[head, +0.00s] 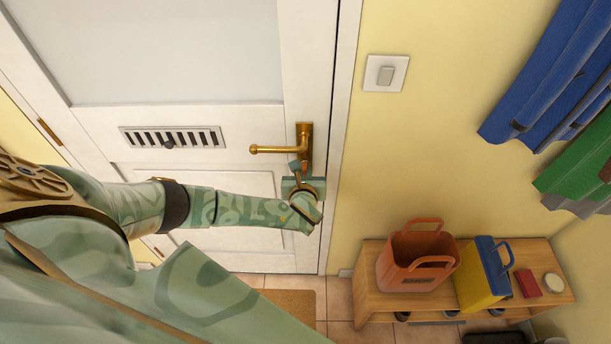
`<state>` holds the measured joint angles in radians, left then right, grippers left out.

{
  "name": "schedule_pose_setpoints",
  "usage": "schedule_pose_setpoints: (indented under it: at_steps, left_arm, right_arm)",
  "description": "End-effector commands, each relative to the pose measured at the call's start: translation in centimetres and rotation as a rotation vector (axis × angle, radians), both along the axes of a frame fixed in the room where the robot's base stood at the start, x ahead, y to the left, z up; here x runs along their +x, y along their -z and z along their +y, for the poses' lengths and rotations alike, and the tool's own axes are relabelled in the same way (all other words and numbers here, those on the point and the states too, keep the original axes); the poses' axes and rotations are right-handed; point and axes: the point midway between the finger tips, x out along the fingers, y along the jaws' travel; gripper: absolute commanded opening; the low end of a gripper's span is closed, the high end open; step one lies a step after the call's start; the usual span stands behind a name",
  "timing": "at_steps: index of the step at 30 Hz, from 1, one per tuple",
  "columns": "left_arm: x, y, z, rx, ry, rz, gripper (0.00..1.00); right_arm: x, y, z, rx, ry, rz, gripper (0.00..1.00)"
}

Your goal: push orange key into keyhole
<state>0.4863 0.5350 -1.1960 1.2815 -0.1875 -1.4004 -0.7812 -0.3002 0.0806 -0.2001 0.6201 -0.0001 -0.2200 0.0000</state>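A white door (215,185) has a brass lever handle (280,150) on a brass plate (304,138). My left gripper (299,172) is at the lower end of that plate, just below the lever. A small orange bit of the key (295,166) shows at its fingertips, which appear closed on it. The rest of the key is hidden by the gripper. The keyhole is hidden too, so I cannot tell whether the key's tip is in it, touching or apart. My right gripper is not in view.
The door frame (341,130) and a light switch (385,73) are right of the handle. A wooden bench (372,288) holds an orange basket (405,278) and a yellow-blue bag (474,285). Blue (548,80) and green (582,165) garments hang at right. A mat (295,303) lies below the door.

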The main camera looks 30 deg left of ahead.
Motion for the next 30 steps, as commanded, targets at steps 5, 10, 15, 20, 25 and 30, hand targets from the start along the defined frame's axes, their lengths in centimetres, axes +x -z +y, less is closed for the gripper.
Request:
schedule_pose_setpoints:
  at_steps: [5, 10, 15, 20, 25, 30]
  left_arm:
    - [0.0, 0.0, 0.0, 0.000, 0.000, 0.000, 0.35]
    - [0.0, 0.0, 0.0, 0.001, 0.000, 0.000, 0.35]
    - [-1.0, -0.5, -0.6, -0.001, 0.001, 0.003, 0.35]
    - [-3.8, -1.9, -2.4, -0.003, 0.003, 0.003, 0.35]
    - [-7.6, -3.8, -4.7, -0.004, 0.001, 0.003, 0.35]
    - [-10.7, -5.3, -6.6, -0.001, 0.000, 0.002, 0.35]
  right_arm:
    - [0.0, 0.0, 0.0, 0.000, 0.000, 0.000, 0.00]
    - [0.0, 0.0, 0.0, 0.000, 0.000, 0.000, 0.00]
    - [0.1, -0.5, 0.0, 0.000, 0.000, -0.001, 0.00]
    - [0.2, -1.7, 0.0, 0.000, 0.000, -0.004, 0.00]
    - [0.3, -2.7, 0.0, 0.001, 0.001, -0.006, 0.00]
    - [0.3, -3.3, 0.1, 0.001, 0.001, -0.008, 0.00]
